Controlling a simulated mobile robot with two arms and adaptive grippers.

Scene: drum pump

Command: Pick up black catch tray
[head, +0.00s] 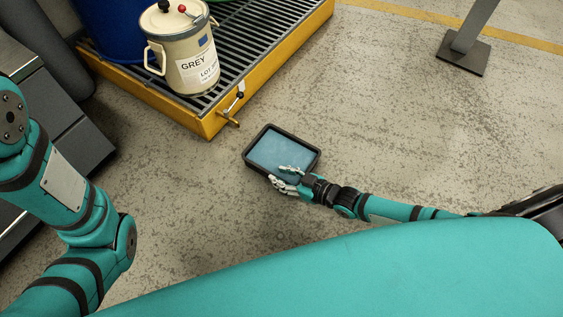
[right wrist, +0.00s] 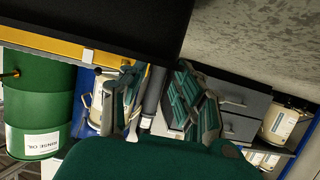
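The black catch tray (head: 311,154) is a shallow rectangle with a dark rim and a pale blue inner face. It shows in the middle of the head view, beyond my body, over the bare floor. I cannot tell whether it touches the floor. My right gripper (head: 281,176) is at its near edge, coming from the right. One finger lies over the inner face and the other is outside the rim; they look spread apart. Contact with the rim is unclear. My left arm shows at the left, but its gripper is out of view.
A yellow spill pallet (head: 205,124) with a dark grating stands beyond the tray, with a small tap at its corner. A cream can (head: 183,55) and a blue drum (head: 108,25) stand on it. A grey post foot (head: 463,54) stands at upper right. Floor right of the tray is clear.

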